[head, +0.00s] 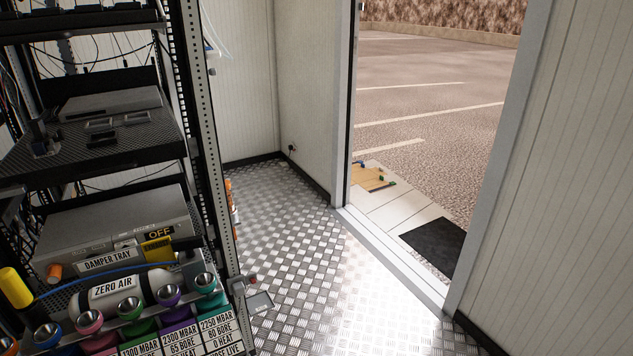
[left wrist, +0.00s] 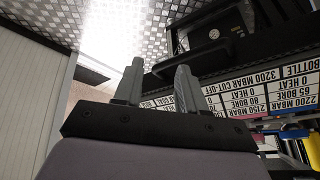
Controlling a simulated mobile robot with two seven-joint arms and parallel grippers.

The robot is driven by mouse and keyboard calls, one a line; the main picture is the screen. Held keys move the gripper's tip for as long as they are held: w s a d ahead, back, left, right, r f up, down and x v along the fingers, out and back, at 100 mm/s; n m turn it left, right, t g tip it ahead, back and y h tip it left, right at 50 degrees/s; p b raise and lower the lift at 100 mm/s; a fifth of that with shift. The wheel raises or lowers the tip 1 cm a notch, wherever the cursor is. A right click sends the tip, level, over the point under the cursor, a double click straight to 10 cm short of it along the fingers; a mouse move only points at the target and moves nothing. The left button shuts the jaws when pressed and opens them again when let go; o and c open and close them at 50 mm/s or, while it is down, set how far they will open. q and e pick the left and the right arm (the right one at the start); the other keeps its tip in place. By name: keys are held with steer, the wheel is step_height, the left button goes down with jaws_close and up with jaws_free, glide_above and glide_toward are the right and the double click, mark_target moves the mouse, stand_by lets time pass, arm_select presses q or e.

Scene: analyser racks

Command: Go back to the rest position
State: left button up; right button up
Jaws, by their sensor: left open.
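My left gripper (left wrist: 158,84) shows in the left wrist view, its two grey fingers apart with nothing between them. The analyser rack (left wrist: 240,62) is behind and to the right of the fingers there, with its printed label cards (left wrist: 262,88) appearing upside down. I cannot tell the exact gap between the fingers and the rack. Neither gripper shows in the head view. There the rack (head: 206,120) fills the left side, with a white cylinder marked ZERO AIR (head: 112,291) and several coloured holders with labels at its lower front.
A grey box (head: 110,235) marked OFF sits in the rack above the cylinder. The checkered metal floor (head: 290,235) is clear up to the open doorway. A dark mat (head: 436,247) lies outside.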

arm_select(q)
steer(key=s+f+g, duration=0.1)
steer(key=s+g, duration=0.1)
steer(key=s, duration=0.3)
steer(key=w+d+f+t+h+p, duration=0.2)
steer(key=w+d+f+t+p, duration=0.1)
steer(key=w+f+t+p, duration=0.1)
steer(key=shift+w+f+t, duration=0.75)
steer(key=shift+w+t, duration=0.6)
steer(key=shift+t, duration=0.05)
